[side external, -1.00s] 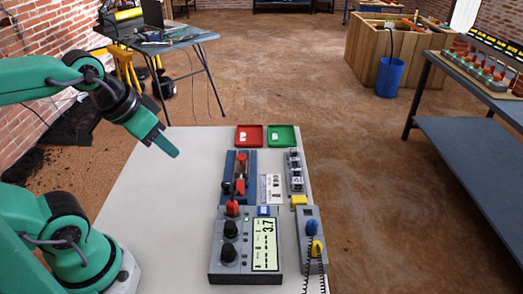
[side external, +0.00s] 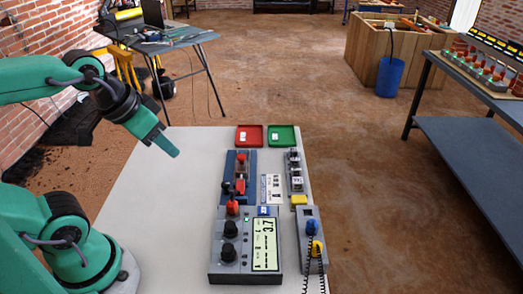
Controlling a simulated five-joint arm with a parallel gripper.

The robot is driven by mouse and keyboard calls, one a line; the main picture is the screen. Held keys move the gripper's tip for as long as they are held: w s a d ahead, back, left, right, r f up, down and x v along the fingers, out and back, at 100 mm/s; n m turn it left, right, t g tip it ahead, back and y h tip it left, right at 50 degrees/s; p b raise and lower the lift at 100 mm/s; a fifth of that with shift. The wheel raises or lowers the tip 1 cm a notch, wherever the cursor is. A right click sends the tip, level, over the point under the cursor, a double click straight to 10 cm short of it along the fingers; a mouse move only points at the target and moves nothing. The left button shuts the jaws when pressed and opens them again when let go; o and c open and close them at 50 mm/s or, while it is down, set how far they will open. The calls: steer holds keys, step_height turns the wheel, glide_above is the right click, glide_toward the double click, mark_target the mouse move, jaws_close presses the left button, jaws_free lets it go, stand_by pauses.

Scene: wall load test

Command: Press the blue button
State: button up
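A small blue block with a pale mark, which looks like the blue button (side external: 264,211), sits at the far edge of the grey meter (side external: 230,270) on the white table. My gripper (side external: 168,147) is in the air over the left part of the table. It is well left of the blue button, apart from it and higher. Its green fingertip points down and to the right. Only one finger shows clearly, so I cannot tell whether it is open or shut. I see nothing held in it.
The meter has a lit screen (side external: 265,244) and black knobs. Right of it is a grey box (side external: 308,268) with blue and yellow plugs. Beyond stand a blue-framed device (side external: 228,188), a yellow block (side external: 299,200), a red tray (side external: 249,144) and a green tray (side external: 283,145). The table's left part is clear.

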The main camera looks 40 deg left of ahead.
jaws_close()
stand_by(1.5)
